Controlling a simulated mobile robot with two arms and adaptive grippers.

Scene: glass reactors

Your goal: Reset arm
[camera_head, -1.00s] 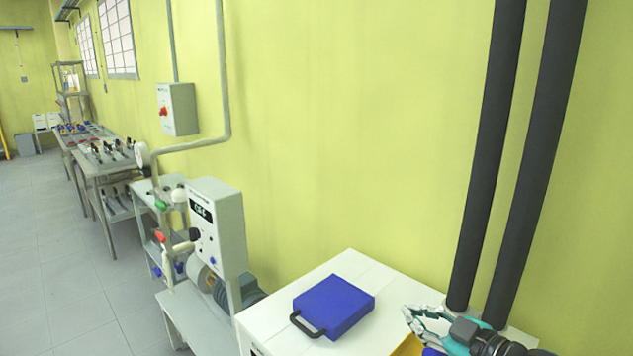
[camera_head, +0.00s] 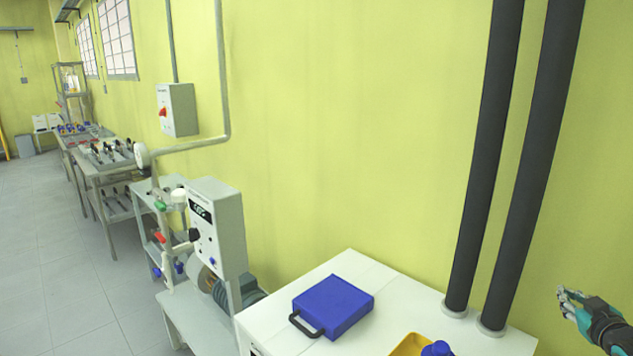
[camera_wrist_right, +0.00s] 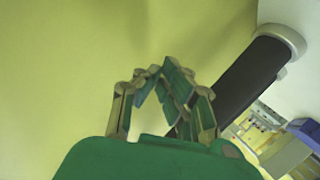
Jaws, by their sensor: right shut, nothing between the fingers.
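My right gripper (camera_head: 567,293) is at the right edge of the head view, in front of the yellow-green wall and to the right of the two dark pipes. It is shut with nothing between its fingers. In the right wrist view its fingers (camera_wrist_right: 147,72) come together against the bare wall. My left gripper is in neither view.
A white cabinet (camera_head: 385,307) carries a blue case (camera_head: 333,305) with a black handle, and a yellow tray (camera_head: 408,345) with a blue item (camera_head: 436,349). Two dark vertical pipes (camera_head: 487,150) rise from its back. A grey control unit (camera_head: 220,230) and workbenches (camera_head: 100,165) stand left.

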